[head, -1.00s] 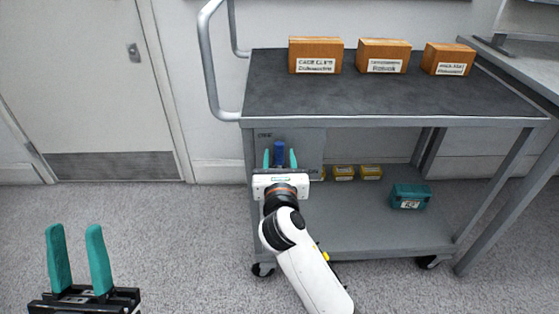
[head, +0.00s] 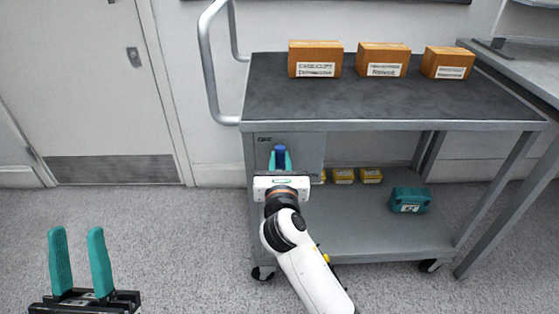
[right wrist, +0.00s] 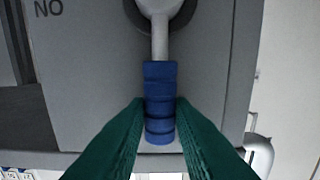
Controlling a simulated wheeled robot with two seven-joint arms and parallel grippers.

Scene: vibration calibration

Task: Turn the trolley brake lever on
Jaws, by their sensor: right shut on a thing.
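The brake lever (right wrist: 160,85) has a blue ribbed grip on a grey shaft and sits on the grey panel (head: 305,150) at the trolley's left end. In the head view its blue top (head: 281,150) shows between my fingers. My right gripper (head: 280,158) is shut on the blue grip; in the right wrist view its teal fingers (right wrist: 160,115) press it from both sides. The grey trolley (head: 390,125) stands against the wall. My left gripper (head: 80,262) is open and empty over the floor at lower left. Part of the panel is hidden behind my right gripper.
Several cartons stand on the top shelf, such as the left one (head: 316,58). Small yellow boxes (head: 344,176) and a teal case (head: 409,200) are on the lower shelf. A bench (head: 520,65) is at right. Floor at left (head: 180,240) is clear.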

